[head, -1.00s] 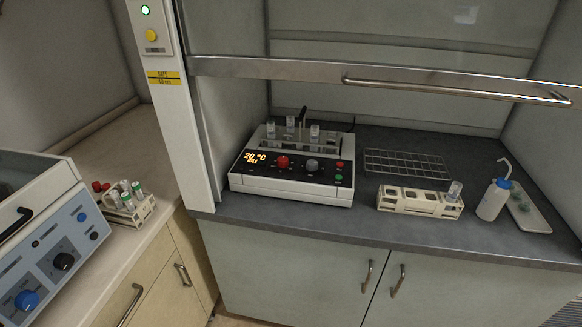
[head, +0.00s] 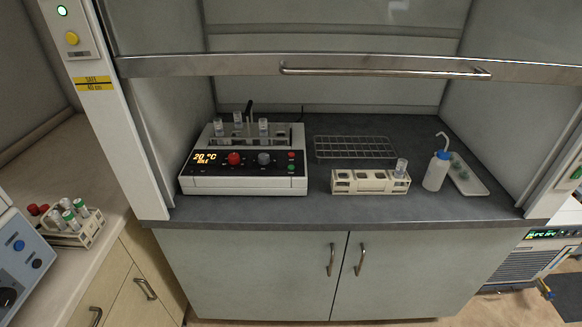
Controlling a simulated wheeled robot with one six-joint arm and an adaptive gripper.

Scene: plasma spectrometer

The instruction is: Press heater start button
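The heater (head: 245,185) is a white block with a black front panel, standing on the grey hood worktop left of centre in the head view. Its orange display (head: 206,158) reads 20 °C with a smaller line below. A red knob (head: 234,159) and a grey knob (head: 264,159) sit on the panel. At the panel's right end are a small red button (head: 291,156) and a green button (head: 291,168) below it; their labels are too small to read. Several capped vials (head: 263,127) stand in the heater's top. My gripper is not in view.
A raised sash with a metal handle (head: 385,72) crosses above the worktop. A wire rack (head: 355,147), a beige vial rack (head: 370,187), a wash bottle (head: 436,172) and a white tray (head: 476,184) lie to the right. Cupboards (head: 250,270) are below.

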